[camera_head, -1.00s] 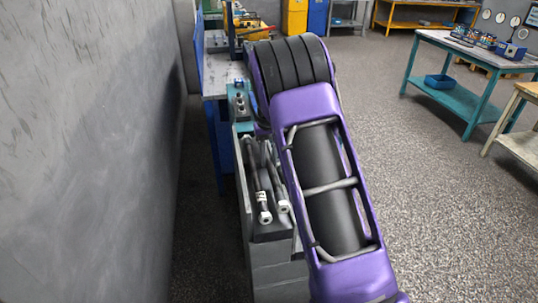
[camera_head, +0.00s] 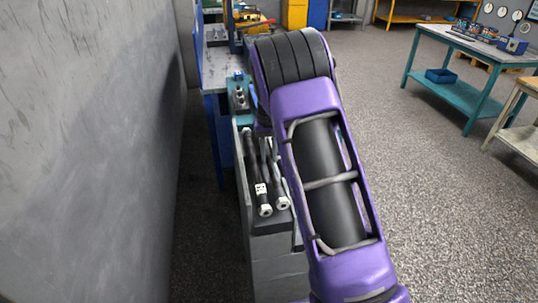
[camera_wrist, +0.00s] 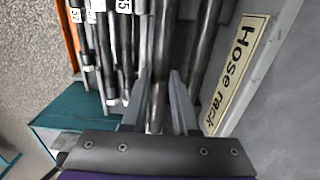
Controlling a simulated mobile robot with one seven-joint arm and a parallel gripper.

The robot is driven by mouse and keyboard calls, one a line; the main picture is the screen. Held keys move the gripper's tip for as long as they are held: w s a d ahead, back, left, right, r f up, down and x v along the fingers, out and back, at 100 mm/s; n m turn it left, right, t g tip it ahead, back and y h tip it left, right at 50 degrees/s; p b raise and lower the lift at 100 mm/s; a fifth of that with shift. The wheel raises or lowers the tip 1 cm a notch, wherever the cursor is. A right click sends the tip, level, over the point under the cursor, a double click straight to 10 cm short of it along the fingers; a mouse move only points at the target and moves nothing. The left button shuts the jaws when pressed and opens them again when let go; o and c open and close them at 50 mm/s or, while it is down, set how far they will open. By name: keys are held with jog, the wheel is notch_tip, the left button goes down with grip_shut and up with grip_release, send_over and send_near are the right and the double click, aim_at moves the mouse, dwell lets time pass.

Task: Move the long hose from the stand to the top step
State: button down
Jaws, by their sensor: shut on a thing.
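In the wrist view, my gripper (camera_wrist: 165,95) points into the rack, with its two grey fingers closed on the sides of a dark hose (camera_wrist: 161,55). I cannot read a label on this hose. The stand (camera_head: 272,240) is a grey box marked "Hose rack" (camera_wrist: 235,72) in the wrist view. In the head view, hoses with pale metal end fittings lie along its top, one with a white tag (camera_head: 261,188). My purple arm covers the right part of the rack and hides my gripper there. I cannot make out the top step for certain.
Several other hoses with numbered white tags (camera_wrist: 91,16) lie close to the left of my gripper, and another (camera_wrist: 205,45) lies to the right. A teal block with fittings (camera_head: 238,97) stands behind the rack. A grey wall (camera_head: 85,150) is at left; open floor (camera_head: 440,210) is at right.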

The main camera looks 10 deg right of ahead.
jog(key=shift+f, duration=0.4)
jog(key=c, duration=0.6)
grip_release()
notch_tip(320, 180, up, 18)
jog(key=p, duration=0.1)
jog(key=shift+f, duration=0.25)
